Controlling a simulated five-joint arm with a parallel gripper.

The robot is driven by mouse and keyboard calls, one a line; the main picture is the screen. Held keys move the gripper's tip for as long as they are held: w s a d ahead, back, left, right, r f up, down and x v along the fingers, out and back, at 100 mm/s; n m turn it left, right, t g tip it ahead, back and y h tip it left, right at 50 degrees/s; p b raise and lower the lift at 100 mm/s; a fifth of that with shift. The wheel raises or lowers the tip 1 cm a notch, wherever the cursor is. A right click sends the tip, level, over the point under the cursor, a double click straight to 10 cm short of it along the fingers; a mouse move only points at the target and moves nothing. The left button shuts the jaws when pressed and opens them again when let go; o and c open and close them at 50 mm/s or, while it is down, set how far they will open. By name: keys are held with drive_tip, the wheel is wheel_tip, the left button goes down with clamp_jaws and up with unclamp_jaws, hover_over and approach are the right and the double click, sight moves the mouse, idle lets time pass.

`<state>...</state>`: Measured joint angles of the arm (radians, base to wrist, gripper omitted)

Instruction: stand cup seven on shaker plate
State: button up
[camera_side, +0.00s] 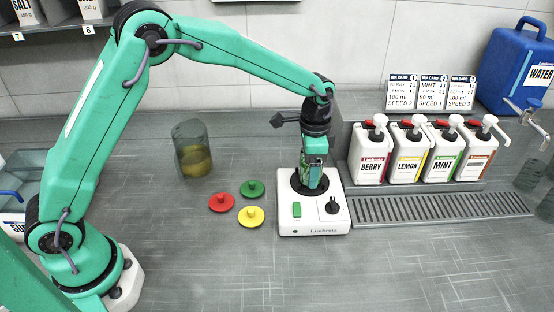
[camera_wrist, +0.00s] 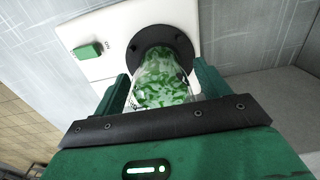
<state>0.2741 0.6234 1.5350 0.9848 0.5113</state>
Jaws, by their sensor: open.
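A clear cup with green flecks (camera_wrist: 160,82) is at the black round shaker plate (camera_wrist: 160,34) of a white mixer (camera_side: 315,219). Its far end appears to meet the plate in the wrist view; exact contact is hard to tell. I cannot read a number on it. My gripper (camera_side: 310,184) points down over the plate, which also shows in the side view (camera_side: 295,187). In the wrist view my gripper (camera_wrist: 165,74) is open, with one finger on each side of the cup. In the side view the gripper largely hides the cup.
Another cup (camera_side: 193,150) with yellow-brown liquid stands to the left. Red (camera_side: 221,202), green (camera_side: 251,189) and yellow (camera_side: 250,216) lids lie left of the mixer. Several pump bottles (camera_side: 405,153) and a drain grate (camera_side: 440,207) are to the right. The front counter is clear.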

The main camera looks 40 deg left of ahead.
wheel_tip(320, 180, up, 12)
drive_tip(key=shift+f, duration=0.25)
idle(0.3)
idle(0.5)
drive_tip(key=s+a+r+n+t, duration=0.35)
drive_tip(key=s+a+r, duration=0.5)
drive_tip(key=s, duration=0.45)
drive_tip(key=s+a+f+n+t, duration=0.1)
drive_tip(key=s+a+n, duration=0.1)
drive_tip(key=s, duration=0.5)
drive_tip(key=s+a+f+n+t, duration=0.1)
drive_tip(key=s+a+f+n, duration=0.1)
drive_tip(key=s, duration=0.5)
drive_tip(key=shift+s+a+f+n, duration=0.25)
drive_tip(key=shift+s+a+n, duration=0.1)
drive_tip(key=shift+a+n, duration=0.45)
